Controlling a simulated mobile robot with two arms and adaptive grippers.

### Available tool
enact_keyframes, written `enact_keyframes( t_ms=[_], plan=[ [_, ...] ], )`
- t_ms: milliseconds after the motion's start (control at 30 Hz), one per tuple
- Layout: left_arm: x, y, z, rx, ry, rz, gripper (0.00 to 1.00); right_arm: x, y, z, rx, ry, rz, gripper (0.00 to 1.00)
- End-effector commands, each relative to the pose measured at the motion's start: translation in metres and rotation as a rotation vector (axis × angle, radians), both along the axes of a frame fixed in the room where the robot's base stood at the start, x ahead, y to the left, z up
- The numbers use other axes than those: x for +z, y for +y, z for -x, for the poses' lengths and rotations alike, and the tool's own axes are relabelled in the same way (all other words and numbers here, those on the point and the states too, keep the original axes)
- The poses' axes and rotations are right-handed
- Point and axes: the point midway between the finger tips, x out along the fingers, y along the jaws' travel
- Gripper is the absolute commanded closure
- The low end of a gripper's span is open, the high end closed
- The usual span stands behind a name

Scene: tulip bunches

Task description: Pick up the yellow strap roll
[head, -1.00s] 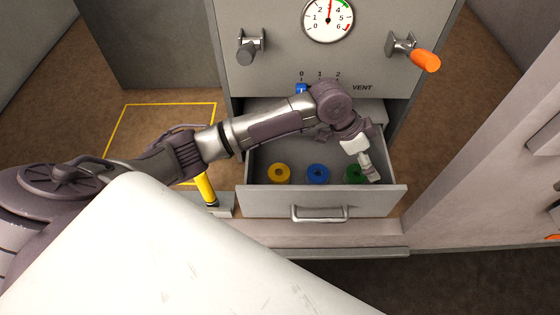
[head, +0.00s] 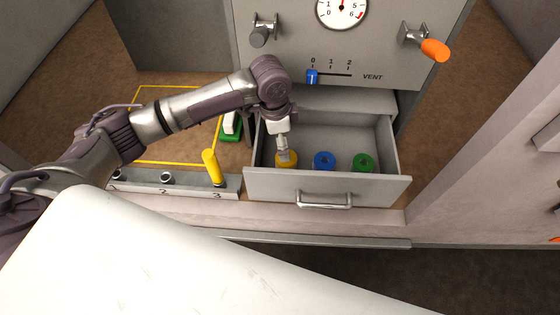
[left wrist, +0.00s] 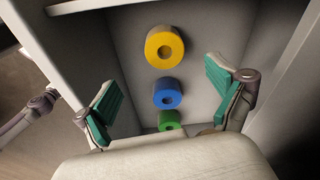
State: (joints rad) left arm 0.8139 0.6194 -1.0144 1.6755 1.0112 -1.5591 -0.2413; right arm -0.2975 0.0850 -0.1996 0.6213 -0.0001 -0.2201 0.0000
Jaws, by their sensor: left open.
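The yellow strap roll (head: 287,160) stands at the left end of a row in the open drawer (head: 330,188). It also shows in the left wrist view (left wrist: 164,47), beyond and between my fingers. My left gripper (head: 284,152) is over the yellow roll and partly covers it in the head view. In the left wrist view my left gripper (left wrist: 166,92) has its two green-padded fingers wide apart, with nothing between them.
A blue roll (head: 324,161) and a green roll (head: 363,162) sit to the right in the drawer. The cabinet with gauge (head: 342,10) and orange-tipped handle (head: 435,50) rises behind. A yellow lever (head: 212,167) stands left of the drawer.

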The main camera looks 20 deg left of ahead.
Motion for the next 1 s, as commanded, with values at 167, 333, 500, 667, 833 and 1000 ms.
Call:
enact_keyframes(
  t_ms=[167, 333, 500, 667, 833, 1000],
  plan=[
    [-0.032, -0.004, -0.002, 0.0, 0.002, 0.001, 0.06, -0.002, 0.0, 0.001, 0.0, 0.002, -0.001, 0.59],
    [-0.046, -0.005, -0.003, 0.0, 0.0, 0.001, 0.06, -0.002, 0.001, 0.002, -0.001, 0.002, -0.002, 0.59],
    [-0.064, -0.006, -0.007, 0.0, 0.003, 0.0, 0.06, -0.002, 0.004, 0.003, -0.001, 0.003, -0.006, 0.59],
    [-0.088, -0.008, -0.011, 0.0, 0.002, 0.001, 0.06, -0.004, 0.008, 0.003, -0.003, 0.004, -0.01, 0.59],
    [-0.098, -0.009, -0.012, -0.001, -0.001, 0.002, 0.06, -0.004, 0.008, 0.003, -0.003, 0.004, -0.01, 0.59],
    [-0.098, -0.009, -0.011, -0.001, -0.001, 0.002, 0.06, -0.004, 0.008, 0.004, -0.002, 0.005, -0.009, 0.59]
  ],
)
